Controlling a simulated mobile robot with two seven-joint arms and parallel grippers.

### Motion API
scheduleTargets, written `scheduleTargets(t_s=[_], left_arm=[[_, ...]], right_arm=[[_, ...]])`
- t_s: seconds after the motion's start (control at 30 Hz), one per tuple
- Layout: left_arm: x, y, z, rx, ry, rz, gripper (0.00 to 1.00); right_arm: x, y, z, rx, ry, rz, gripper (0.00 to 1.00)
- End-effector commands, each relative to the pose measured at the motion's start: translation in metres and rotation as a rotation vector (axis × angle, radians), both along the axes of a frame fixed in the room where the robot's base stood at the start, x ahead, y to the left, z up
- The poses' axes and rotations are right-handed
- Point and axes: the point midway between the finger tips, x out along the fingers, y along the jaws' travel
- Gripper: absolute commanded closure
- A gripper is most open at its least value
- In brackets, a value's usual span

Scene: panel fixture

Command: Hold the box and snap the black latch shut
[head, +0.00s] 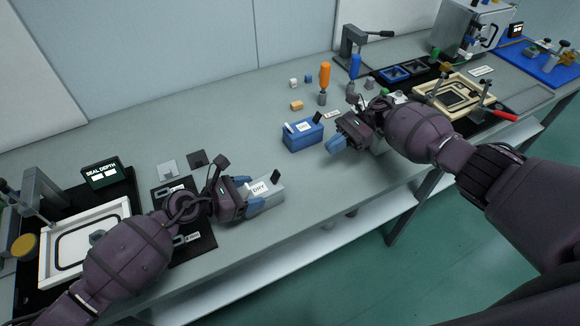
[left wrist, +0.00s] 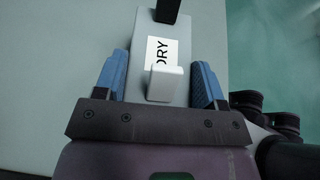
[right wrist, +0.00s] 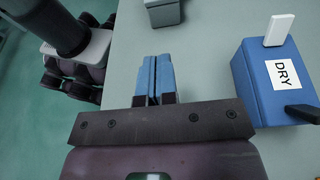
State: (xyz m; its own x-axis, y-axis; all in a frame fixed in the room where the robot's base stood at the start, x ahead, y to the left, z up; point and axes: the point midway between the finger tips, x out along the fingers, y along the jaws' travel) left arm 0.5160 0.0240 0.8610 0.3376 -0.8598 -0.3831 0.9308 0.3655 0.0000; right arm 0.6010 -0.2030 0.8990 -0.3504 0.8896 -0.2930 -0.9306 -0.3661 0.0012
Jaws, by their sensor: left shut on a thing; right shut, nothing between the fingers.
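A grey box (head: 270,199) with a DRY label stands near the table's front. My left gripper (head: 250,194) is shut on it, with blue fingers on both sides, also seen in the left wrist view (left wrist: 158,82). The box's black latch (head: 276,175) sticks up at the end away from the gripper; it shows at the top of the left wrist view (left wrist: 168,10). A white latch (left wrist: 164,84) is at the near end. My right gripper (head: 335,145) is shut and empty, its blue fingertips together in the right wrist view (right wrist: 157,78), right of the grey box and apart from it.
A blue box (head: 302,141) with a DRY label, a white latch (right wrist: 276,30) and a black latch (right wrist: 302,112) stands beside my right gripper. An orange screwdriver (head: 324,75) and small blocks are behind. A white frame fixture (head: 62,268) is at left. The table front between the grippers is clear.

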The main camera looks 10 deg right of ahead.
Motion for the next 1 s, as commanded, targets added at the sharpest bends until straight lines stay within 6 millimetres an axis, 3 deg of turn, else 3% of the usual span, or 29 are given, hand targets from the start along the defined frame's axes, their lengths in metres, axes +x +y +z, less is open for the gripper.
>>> scheduleTargets(t_s=[0.33,0.83,1.0], left_arm=[[0.0,0.0,0.0,0.0,0.0,0.0,0.73],[0.0,0.0,0.0,0.0,0.0,0.0,0.73],[0.0,0.0,0.0,0.0,0.0,0.0,0.73]], right_arm=[[-0.005,0.014,-0.004,0.003,-0.001,0.001,1.0],[-0.036,0.091,-0.029,0.003,0.0,0.002,1.0],[-0.042,0.107,-0.019,0.003,-0.002,0.0,1.0]])
